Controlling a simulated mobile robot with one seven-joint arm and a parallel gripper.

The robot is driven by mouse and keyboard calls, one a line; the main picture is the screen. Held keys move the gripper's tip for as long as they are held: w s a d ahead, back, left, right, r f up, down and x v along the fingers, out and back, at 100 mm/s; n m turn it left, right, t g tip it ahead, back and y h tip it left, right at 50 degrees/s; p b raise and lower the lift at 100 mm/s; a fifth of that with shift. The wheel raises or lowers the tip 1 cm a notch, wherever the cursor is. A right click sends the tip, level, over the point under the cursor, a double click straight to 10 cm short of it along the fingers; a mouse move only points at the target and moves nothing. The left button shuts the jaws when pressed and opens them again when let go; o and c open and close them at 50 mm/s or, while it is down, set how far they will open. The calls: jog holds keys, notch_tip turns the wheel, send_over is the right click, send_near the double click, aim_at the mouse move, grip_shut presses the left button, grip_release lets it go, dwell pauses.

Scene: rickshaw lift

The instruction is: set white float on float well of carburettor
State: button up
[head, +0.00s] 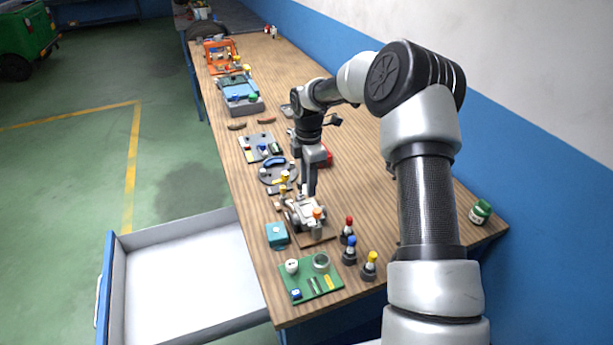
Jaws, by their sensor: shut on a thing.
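The carburettor (304,214) is a small grey metal body on a brown board near the front of the long wooden bench. My gripper (309,194) points straight down, with its fingertips at the carburettor's far side. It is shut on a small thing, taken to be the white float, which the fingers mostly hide. I cannot make out the float's outline or whether it touches the float well. The float well itself cannot be told apart from the pale castings. An orange-topped piece (318,213) stands at the carburettor's right side.
A teal box (277,234) stands left of the carburettor. A green board (312,281) with small parts lies in front. Red (348,230), blue (350,250) and yellow-topped (369,265) bottles stand right. An open drawer (190,240) juts out left. The bench's right side is largely clear.

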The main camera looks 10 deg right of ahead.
jog(key=shift+s+f+b, duration=0.2)
jog(key=shift+f+b, duration=0.15)
jog(key=shift+f, duration=0.1)
jog(key=shift+w+f+b, duration=0.1)
jog(key=shift+f+b, duration=1.55)
jog(key=shift+f, duration=1.05)
jog(key=shift+f, duration=0.45)
jog(key=o, duration=1.4)
jog(key=shift+r, duration=0.15)
jog(key=shift+o, duration=0.4)
jog(key=shift+r+p, duration=2.35)
jog(key=shift+r, duration=1.1)
